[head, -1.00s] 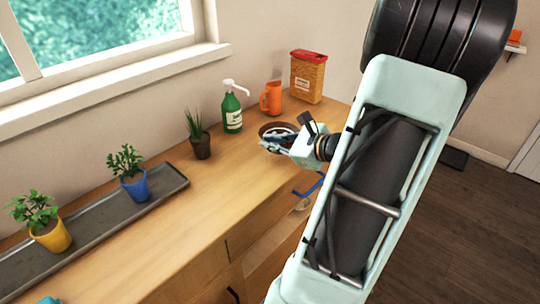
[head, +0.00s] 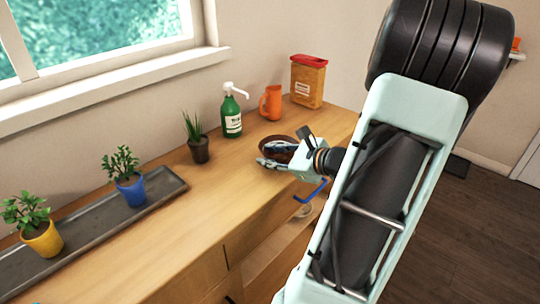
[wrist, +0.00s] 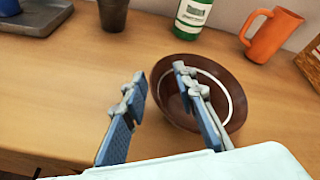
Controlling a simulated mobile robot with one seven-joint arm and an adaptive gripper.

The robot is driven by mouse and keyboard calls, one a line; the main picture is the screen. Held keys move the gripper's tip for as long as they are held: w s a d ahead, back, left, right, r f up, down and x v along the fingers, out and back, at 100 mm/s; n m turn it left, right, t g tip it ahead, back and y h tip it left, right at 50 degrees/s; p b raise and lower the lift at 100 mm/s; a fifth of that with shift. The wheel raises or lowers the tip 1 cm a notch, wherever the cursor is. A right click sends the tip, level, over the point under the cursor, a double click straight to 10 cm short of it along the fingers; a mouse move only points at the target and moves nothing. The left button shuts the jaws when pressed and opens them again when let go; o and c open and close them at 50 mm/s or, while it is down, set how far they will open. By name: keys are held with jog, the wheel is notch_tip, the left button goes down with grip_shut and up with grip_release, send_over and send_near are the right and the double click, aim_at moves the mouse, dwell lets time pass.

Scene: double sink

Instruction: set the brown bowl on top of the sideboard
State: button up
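The brown bowl (head: 291,139) sits upright on the sideboard top (head: 215,185), near its right part. In the wrist view the bowl (wrist: 166,92) shows a pale ring inside. The left finger is outside the bowl over bare wood, and the right finger overlaps the bowl's inside. The near rim shows between them. I cannot tell whether either finger touches the bowl.
Behind the bowl stand a green pump bottle (head: 232,118), an orange mug (head: 271,103) and a red-lidded box (head: 308,82). A dark pot plant (head: 199,148) stands left of them. A grey tray (head: 85,236) holds potted plants. Bare wood lies in front of the bottle.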

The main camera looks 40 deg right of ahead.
jog(key=shift+r, duration=0.15)
jog(key=shift+s+d+r, duration=0.1)
jog(key=shift+s+r, duration=0.05)
jog(key=shift+s, duration=0.2)
jog(key=p+v, duration=0.2)
jog(key=v, duration=0.9)
